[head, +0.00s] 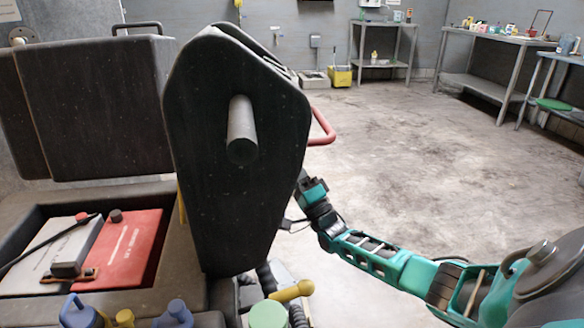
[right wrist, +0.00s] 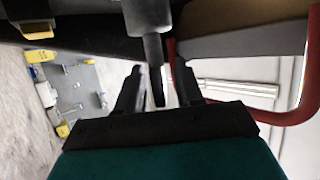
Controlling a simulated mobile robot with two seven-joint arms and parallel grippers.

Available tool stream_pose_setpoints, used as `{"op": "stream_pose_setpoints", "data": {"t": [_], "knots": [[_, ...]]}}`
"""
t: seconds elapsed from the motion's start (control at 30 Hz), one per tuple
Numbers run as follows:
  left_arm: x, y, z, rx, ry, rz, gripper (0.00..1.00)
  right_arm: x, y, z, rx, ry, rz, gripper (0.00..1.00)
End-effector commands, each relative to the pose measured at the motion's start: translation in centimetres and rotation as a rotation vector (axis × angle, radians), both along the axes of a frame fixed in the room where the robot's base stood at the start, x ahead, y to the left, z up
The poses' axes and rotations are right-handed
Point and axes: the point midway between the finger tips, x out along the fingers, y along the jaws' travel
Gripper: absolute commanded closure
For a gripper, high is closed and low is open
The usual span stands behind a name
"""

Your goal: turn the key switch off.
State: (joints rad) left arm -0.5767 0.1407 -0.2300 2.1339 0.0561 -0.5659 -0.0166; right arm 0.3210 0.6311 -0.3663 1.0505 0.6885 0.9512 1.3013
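No key switch can be made out for certain. In the right wrist view a grey cylinder (right wrist: 148,16) narrows to a thin dark piece (right wrist: 157,84), which hangs between the fingers of my right gripper (right wrist: 159,74). The fingers are apart, with a gap visible on each side of this piece; I cannot tell whether it is a key. In the head view my right arm reaches the far side of the tall dark panel (head: 235,200), which hides the fingertips. My left gripper is in neither view.
A red bar handle (head: 322,128) sticks out right of the panel and shows beside the gripper in the wrist view (right wrist: 306,85). A red battery (head: 125,248) lies in an open bay at left. The floor right is clear; metal tables (head: 490,85) stand behind.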

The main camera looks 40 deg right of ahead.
Motion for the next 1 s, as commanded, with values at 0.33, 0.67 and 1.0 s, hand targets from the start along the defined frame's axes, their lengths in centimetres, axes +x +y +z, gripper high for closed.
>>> {"op": "stream_pose_setpoints", "data": {"t": [0.33, 0.67, 1.0], "knots": [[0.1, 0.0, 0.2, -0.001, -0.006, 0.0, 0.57, 0.0, 0.0, 0.0, 0.0, 0.001, 0.0, 0.77], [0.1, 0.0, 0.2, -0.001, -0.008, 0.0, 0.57, 0.0, 0.0, 0.0, 0.0, 0.001, 0.0, 1.0], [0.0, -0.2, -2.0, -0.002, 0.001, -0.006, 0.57, 0.1, -0.1, -0.7, -0.045, -0.087, -0.005, 1.0]]}}
